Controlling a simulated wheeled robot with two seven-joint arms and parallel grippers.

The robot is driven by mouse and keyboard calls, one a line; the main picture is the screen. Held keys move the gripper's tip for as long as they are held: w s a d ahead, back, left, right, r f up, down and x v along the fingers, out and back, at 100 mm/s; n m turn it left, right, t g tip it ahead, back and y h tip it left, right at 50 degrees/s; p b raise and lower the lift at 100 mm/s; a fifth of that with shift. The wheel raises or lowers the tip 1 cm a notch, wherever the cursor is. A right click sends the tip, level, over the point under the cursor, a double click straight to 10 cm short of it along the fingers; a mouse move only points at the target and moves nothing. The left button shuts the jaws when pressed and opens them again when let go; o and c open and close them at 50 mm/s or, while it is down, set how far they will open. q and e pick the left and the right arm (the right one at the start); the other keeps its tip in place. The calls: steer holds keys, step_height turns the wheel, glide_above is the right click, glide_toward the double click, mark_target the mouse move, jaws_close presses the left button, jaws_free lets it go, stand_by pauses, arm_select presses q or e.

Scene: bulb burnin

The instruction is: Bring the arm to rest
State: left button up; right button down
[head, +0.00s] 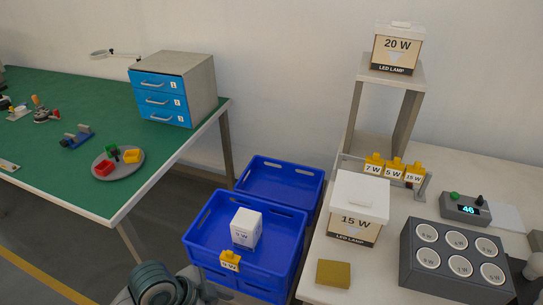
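A rounded dark arm part, which looks like mine, shows at the bottom edge left of the blue crates in the head view. No gripper fingers show on it. My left gripper and my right gripper are both out of view, so I cannot see whether they hold anything. A grey rounded part at the right edge beside the dark socket block (458,262) is cut off, and I cannot tell what it is.
A blue crate (203,222) holds a white box (246,227) and a yellow tag (230,260). Another blue crate (280,166) stands behind. The right table carries a 15 W box (358,204), a yellow block (333,274) and a control box (466,208). A green table (60,105) stands left.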

arm_select(q)
steer(key=s+a+f+n+t+y, duration=0.1)
steer(key=s+a+f+n+y, duration=0.5)
steer(key=s+a+n, duration=0.7)
step_height(320, 180, down, 28)
steer(key=s+d, duration=0.1)
steer(key=s, duration=0.1)
steer(key=s+a+f+m+g, duration=0.1)
steer(key=s+a+f, duration=0.1)
steer(key=s+f, duration=1.5)
steer(key=shift+a+f+g+h, duration=0.25)
steer(key=shift+f+g+h, duration=0.15)
steer(key=shift+f, duration=0.1)
steer(key=shift+d, duration=0.1)
